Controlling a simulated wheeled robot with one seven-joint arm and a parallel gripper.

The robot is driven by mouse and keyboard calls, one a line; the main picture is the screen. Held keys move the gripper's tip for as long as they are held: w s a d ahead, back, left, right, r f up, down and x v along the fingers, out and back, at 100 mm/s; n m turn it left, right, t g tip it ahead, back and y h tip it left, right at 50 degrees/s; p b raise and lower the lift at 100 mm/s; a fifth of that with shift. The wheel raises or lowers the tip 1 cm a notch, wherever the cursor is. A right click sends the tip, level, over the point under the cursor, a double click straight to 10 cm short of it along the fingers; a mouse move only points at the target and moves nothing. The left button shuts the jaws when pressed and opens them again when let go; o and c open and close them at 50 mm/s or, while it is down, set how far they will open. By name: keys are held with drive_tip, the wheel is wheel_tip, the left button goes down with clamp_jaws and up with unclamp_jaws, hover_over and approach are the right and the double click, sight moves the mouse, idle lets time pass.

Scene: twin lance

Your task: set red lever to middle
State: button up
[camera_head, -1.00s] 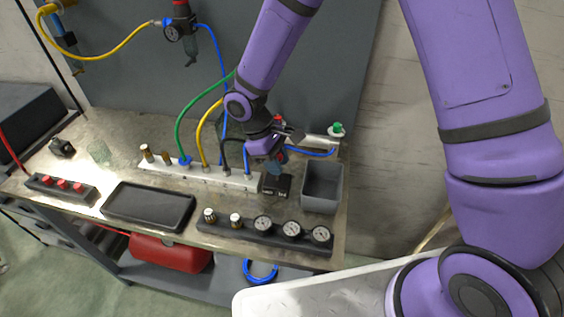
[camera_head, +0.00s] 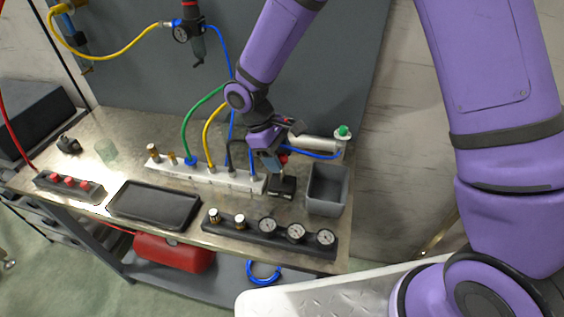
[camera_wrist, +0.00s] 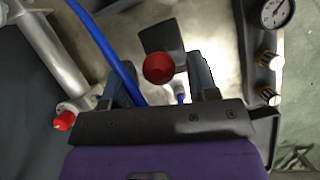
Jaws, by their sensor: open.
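The red lever shows in the wrist view as a round red knob (camera_wrist: 158,67) above a dark base plate (camera_wrist: 163,38). In the head view a small red part (camera_head: 284,158) shows above a black box (camera_head: 283,187) on the bench, beside my gripper (camera_head: 273,160). In the wrist view my gripper (camera_wrist: 162,78) is open, with one finger on each side of the knob. A gap shows between the knob and the fingers. The lever's shaft is hidden under the knob, so I cannot tell its tilt.
A grey bin (camera_head: 327,188) stands just right of the black box. A white manifold (camera_head: 205,175) with hoses lies to the left, and a gauge block (camera_head: 268,232) in front. A blue hose (camera_wrist: 100,40) runs close to the left finger. A metal cylinder (camera_head: 313,143) lies behind.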

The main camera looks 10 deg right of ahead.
drive_tip(key=v, duration=0.8)
drive_tip(key=shift+r, duration=0.2)
drive_tip(key=s+d+r+m+t+y, duration=0.1)
drive_tip(key=s+d+r+m+t, duration=0.15)
drive_tip(key=d+r, duration=0.6)
drive_tip(key=s+d+r+m+t+y, duration=0.1)
drive_tip(key=s+d+r+m, duration=0.25)
drive_tip(key=d+r, duration=0.45)
drive_tip(key=s+d+r+m+t+y, duration=0.1)
drive_tip(key=s+d+r+m+t, duration=0.1)
drive_tip(key=s, duration=0.5)
drive_tip(key=s+d+r+m+t+y, duration=0.1)
drive_tip(key=s+d+r+m+t, duration=0.1)
drive_tip(key=s+d, duration=0.5)
drive_tip(key=shift+s+d+r+m+t, duration=0.2)
drive_tip(key=shift+s+r+m+t, duration=0.15)
drive_tip(key=shift+s+r+m, duration=0.55)
drive_tip(key=shift+w+r+n, duration=0.15)
drive_tip(key=shift+r+n, duration=0.05)
drive_tip(key=shift+n, duration=0.1)
